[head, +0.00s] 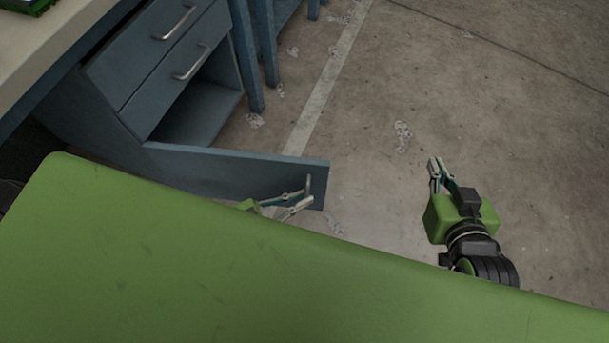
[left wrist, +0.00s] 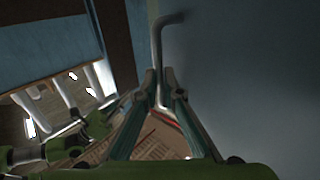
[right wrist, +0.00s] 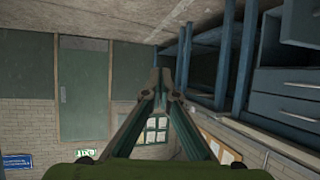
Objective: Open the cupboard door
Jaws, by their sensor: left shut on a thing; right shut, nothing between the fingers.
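The blue-grey cupboard door (head: 230,170) stands swung wide open from the cupboard (head: 195,110), and the dark inside shows. Its metal bar handle (head: 308,183) is near the door's free end. My left gripper (head: 308,197) is at that handle, partly hidden by my green body. In the left wrist view, the fingers (left wrist: 166,92) are shut on the handle (left wrist: 158,50), with the door face (left wrist: 250,80) to the right. My right gripper (head: 434,163) is shut and empty over the floor, apart from the door; its closed fingertips also show in the right wrist view (right wrist: 160,82).
Two drawers (head: 160,45) with bar handles sit above the cupboard opening, under a pale worktop (head: 60,40). Blue legs (head: 255,60) stand behind the cupboard. The concrete floor (head: 480,110) to the right is clear.

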